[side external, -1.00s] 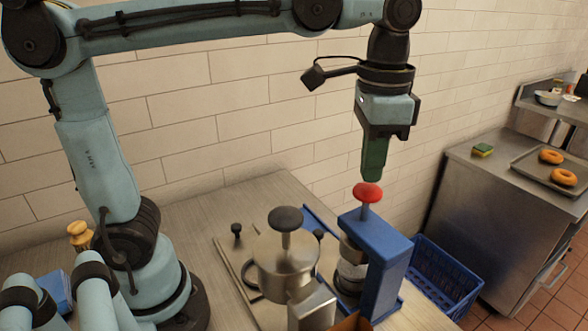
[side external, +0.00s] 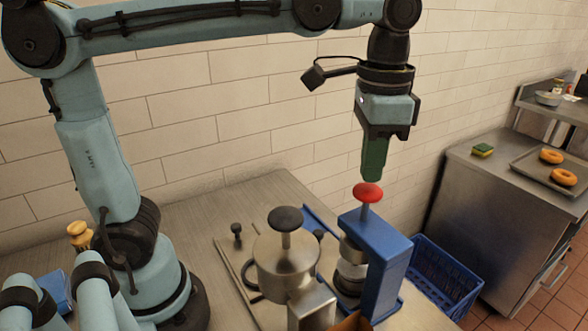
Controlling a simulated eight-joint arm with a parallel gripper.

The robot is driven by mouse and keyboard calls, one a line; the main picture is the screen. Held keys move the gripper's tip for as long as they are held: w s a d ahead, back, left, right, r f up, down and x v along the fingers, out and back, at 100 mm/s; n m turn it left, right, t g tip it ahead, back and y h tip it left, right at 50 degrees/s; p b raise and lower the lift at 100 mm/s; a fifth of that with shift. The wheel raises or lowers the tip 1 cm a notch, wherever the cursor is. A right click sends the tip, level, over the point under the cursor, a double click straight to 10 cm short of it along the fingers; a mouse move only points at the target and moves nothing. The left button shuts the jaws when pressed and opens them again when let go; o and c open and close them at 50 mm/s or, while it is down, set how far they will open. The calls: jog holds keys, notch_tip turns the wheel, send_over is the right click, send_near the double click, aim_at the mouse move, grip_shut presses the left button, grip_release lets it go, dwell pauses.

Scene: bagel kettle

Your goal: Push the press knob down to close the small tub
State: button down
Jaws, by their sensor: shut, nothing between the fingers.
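The press is a blue frame (side external: 382,262) on the right part of the work table, with a red press knob (side external: 368,192) on a thin rod at its top. The rod stands clear above the frame. Below, inside the frame, is a metallic small tub (side external: 350,272), partly hidden by the blue upright. My gripper (side external: 373,178) is shut and points straight down directly over the red knob. Its fingertips are at the knob's top; I cannot tell whether they touch it.
A steel kettle (side external: 285,262) with a black knob stands just left of the press. A blue crate (side external: 445,280) lies to the right on the floor side. A steel counter with a sponge (side external: 483,150) and a tray (side external: 530,170) of bagels stands farther right.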

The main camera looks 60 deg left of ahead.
aim_at(368, 188)
jog(key=shift+f, duration=2.55)
jog(key=shift+r, duration=2.55)
notch_tip(368, 188, up, 6)
